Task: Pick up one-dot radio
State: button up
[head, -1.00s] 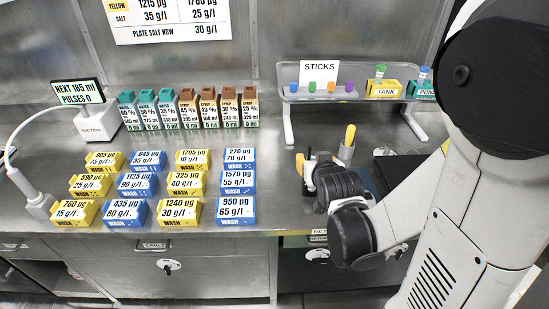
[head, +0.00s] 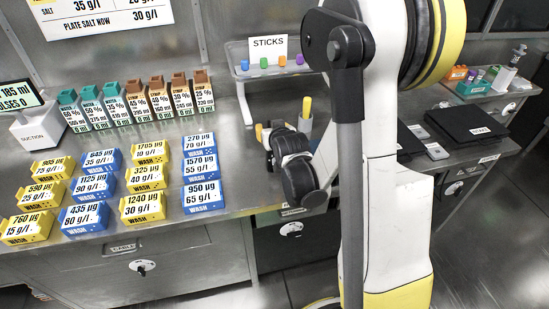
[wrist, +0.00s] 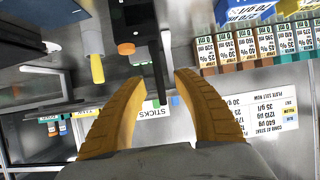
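In the wrist view, a dark radio (wrist: 132,14) with an orange knob (wrist: 126,48) and a long black antenna (wrist: 158,60) stands just ahead of my gripper. I cannot see any dots on it. My gripper (wrist: 160,80) has its two orange fingers spread apart, with the antenna reaching toward the gap between them. No contact is visible. In the head view my gripper (head: 262,133) is over the bench, left of a cup with a yellow stick; the wrist hides the radio there.
The yellow stick (head: 306,108) stands close beside my gripper. Yellow and blue wash boxes (head: 145,207) fill the bench to the left, with labelled bottles (head: 157,100) behind. A raised sticks rack (head: 238,62) stands behind. A black flat case (head: 466,128) lies on the right bench.

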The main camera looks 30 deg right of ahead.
jog(key=shift+w+f, duration=0.1)
jog(key=shift+w, duration=0.1)
jog(key=shift+s, duration=0.1)
jog(key=shift+c, duration=0.4)
grip_shut()
jog(key=shift+r, duration=0.2)
